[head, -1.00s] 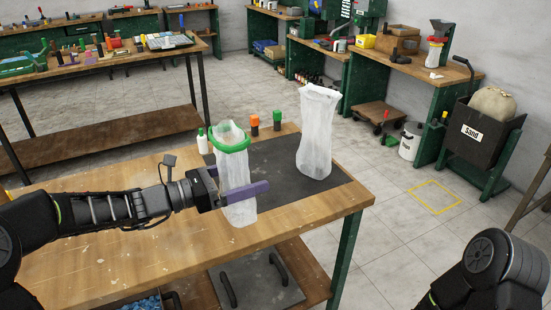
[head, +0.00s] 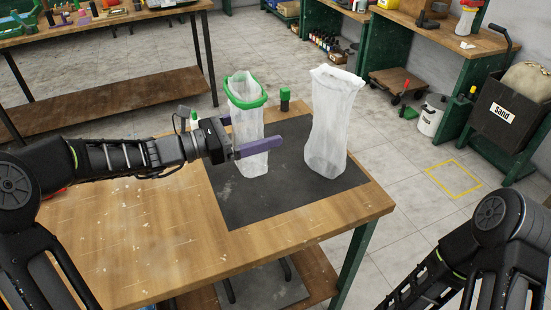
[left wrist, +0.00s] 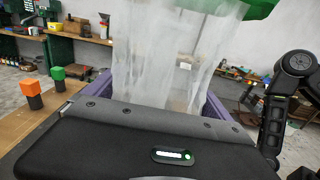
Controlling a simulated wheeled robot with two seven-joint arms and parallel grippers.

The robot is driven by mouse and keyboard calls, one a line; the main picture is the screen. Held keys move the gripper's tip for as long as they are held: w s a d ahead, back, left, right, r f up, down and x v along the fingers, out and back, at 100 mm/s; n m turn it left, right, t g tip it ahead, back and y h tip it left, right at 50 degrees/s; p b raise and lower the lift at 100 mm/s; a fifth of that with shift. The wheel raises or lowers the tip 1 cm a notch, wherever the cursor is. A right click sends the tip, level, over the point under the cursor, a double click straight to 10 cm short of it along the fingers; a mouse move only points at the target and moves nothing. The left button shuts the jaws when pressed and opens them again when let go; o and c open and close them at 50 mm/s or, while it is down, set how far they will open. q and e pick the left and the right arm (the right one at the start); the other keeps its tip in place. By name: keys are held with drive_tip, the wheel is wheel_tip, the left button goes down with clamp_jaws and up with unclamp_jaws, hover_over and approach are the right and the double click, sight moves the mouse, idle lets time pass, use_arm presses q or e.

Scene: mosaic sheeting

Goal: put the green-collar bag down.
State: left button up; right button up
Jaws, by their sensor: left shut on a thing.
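The green-collar bag (head: 247,120) is a tall translucent white bag with a green ring at its mouth. It is upright over the dark mat (head: 235,205), left of a second white bag (head: 332,125). Its bottom is at or just above the mat; I cannot tell if it touches. My left gripper (head: 262,132) is shut on the bag, with a purple finger on each side of it. In the left wrist view the bag (left wrist: 175,50) rises between the fingers. My right gripper is out of frame; only the right arm shows.
A green-capped bottle (head: 285,98) stands behind the two bags. An orange-capped bottle (left wrist: 33,92) shows in the left wrist view. The wooden table (head: 130,240) is bare at the front left, and the mat is clear in front of the bags.

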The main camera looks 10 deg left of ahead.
use_arm(q)
wheel_tip(320, 180, down, 6)
drive_tip(key=shift+f, duration=0.2)
wheel_tip(320, 180, down, 4)
drive_tip(key=shift+r, duration=0.25)
idle(0.3)
drive_tip(key=shift+f, duration=0.15)
drive_tip(key=o, duration=1.4)
drive_tip(key=shift+o, duration=0.2)
